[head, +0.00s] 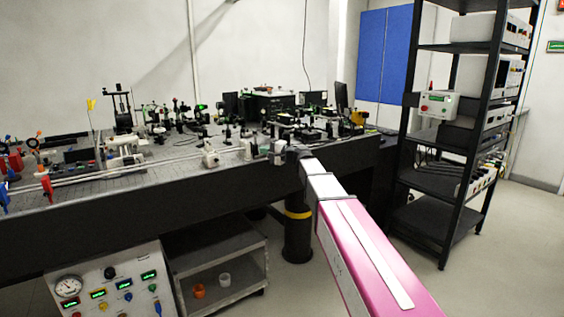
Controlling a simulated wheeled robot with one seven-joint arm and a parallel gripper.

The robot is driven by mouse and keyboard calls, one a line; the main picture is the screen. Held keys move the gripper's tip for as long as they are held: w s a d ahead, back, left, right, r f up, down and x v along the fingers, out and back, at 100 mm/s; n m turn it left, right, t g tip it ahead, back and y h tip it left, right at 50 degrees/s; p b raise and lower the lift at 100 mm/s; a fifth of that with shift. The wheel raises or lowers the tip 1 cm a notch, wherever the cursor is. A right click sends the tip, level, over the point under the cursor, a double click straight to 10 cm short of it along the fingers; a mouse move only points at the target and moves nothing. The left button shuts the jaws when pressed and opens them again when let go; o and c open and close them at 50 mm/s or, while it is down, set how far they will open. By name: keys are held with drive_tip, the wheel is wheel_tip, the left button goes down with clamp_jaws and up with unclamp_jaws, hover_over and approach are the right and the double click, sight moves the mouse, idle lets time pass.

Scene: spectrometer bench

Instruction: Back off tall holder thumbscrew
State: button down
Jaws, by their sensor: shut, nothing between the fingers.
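A tall black holder (122,112) stands upright on the bench at the left back. It is small here, and I cannot make out its thumbscrew. My pink and white arm reaches in from the lower right to the bench's front edge. Small pale wrist parts run left from its dark end. My gripper (208,150) seems to be at their left end, over the bench and to the right of the tall holder. It is shut and holds nothing. Its fingertips are too small to tell apart from the gear behind, and no contact with the holder shows.
The long bench (150,200) carries many optical mounts across its back. Red and blue clamps (46,188) are at the left. A black shelf rack (440,215) stands at the right. Below are a gauge panel (110,290) and a grey cart (215,262). Open floor lies at the right.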

drive_tip(key=shift+g, duration=0.3)
drive_tip(key=s+d, duration=0.1)
drive_tip(key=d, duration=0.1)
drive_tip(key=s+d+f, duration=0.1)
drive_tip(key=s+d, duration=0.1)
idle(0.4)
